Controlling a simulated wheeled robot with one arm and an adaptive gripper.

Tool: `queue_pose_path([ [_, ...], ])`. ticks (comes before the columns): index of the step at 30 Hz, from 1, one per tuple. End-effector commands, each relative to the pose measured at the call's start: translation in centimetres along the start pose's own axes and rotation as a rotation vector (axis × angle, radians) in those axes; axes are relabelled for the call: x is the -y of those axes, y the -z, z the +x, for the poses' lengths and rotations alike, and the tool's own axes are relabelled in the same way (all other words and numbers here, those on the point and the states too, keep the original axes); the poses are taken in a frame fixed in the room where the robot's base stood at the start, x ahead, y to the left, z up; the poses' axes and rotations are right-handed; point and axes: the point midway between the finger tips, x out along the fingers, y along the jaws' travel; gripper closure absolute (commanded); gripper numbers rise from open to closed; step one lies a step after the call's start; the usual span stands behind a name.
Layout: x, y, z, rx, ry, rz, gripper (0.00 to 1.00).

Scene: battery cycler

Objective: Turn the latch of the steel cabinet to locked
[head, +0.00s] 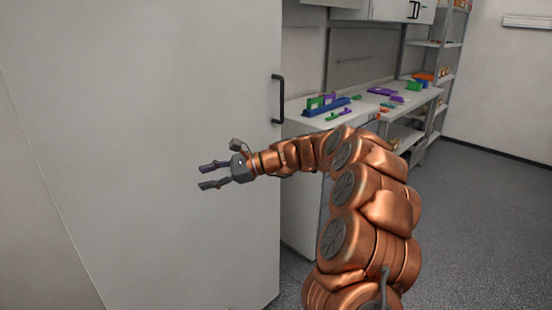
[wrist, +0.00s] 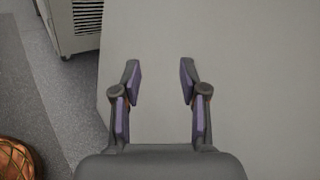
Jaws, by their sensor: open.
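A large light grey door panel (head: 150,110), seemingly the steel cabinet, fills the left of the head view. A black bar handle (head: 278,98) stands upright near its right edge. I cannot make out a separate latch or its position. My gripper (head: 202,177) is open and empty, in front of the panel, below and left of the handle, pointing left. In the wrist view my gripper (wrist: 159,78) shows both fingers spread, with a plain light grey surface (wrist: 245,70) behind them and nothing between them. The handle is not in the wrist view.
A white counter (head: 310,119) to the right of the panel carries a blue rack (head: 325,107) and several coloured parts. A shelf unit (head: 447,55) stands behind it. The grey floor (head: 485,210) at right is clear. A vented grey unit (wrist: 76,22) shows in the wrist view.

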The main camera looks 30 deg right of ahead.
Motion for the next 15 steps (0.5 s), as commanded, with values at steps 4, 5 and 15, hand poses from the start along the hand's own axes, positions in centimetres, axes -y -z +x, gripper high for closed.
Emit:
queue_pose_path([
  [4,5.1,5.5,-4.1,0.025,0.171,0.149,0.57],
  [5,6.0,6.5,-5.0,0.031,0.204,0.177,0.57],
  [15,12.3,18.4,-17.5,0.082,0.555,0.435,0.57],
])
